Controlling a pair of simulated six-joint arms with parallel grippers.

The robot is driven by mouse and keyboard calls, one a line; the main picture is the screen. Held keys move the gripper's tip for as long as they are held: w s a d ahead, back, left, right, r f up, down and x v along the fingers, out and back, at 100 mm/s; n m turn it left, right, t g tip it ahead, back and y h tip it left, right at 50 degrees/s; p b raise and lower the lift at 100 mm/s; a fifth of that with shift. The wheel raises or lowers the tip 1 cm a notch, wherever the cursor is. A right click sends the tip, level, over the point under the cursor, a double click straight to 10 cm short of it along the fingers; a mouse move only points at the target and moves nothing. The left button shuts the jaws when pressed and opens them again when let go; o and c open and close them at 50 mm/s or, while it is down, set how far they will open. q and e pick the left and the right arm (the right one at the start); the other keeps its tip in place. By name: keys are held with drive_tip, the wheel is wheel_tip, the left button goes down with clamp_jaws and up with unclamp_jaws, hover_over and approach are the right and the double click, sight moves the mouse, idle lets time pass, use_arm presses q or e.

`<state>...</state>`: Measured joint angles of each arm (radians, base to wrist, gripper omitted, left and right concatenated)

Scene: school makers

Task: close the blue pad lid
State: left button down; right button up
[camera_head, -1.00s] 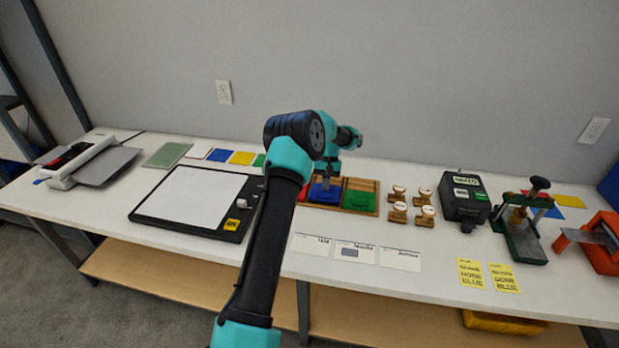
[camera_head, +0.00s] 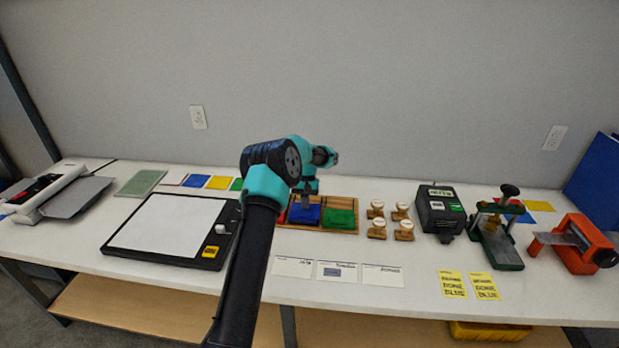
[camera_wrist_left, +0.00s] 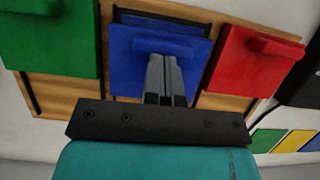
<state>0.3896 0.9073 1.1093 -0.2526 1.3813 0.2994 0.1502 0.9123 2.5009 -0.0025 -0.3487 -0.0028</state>
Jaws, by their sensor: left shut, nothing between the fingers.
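The blue pad lid (camera_head: 305,216) is the middle one of three coloured lids in a wooden tray (camera_head: 290,226). In the left wrist view the blue lid (camera_wrist_left: 130,72) has a raised bar across it, and a dark blue strip (camera_wrist_left: 190,28) shows along its far edge. I cannot tell if the lid lies fully flat. My left gripper (camera_head: 307,201) is shut and empty, over the blue lid. In the left wrist view its fingers (camera_wrist_left: 165,66) reach to the raised bar; contact is unclear. My right gripper is not in view.
The green lid (camera_head: 340,219) and the red lid (camera_wrist_left: 250,62) sit on either side. A black-framed white board (camera_head: 168,224) lies left of my arm. Several wooden stamps (camera_head: 404,230) stand right of the tray, with cards (camera_head: 337,271) in front.

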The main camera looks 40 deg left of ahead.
use_arm(q)
drive_tip(key=shift+w+a, duration=0.55)
drive_tip(key=shift+w, duration=0.25)
drive_tip(key=v, duration=1)
drive_tip(key=shift+s, duration=0.15)
drive_tip(key=shift+d, duration=0.15)
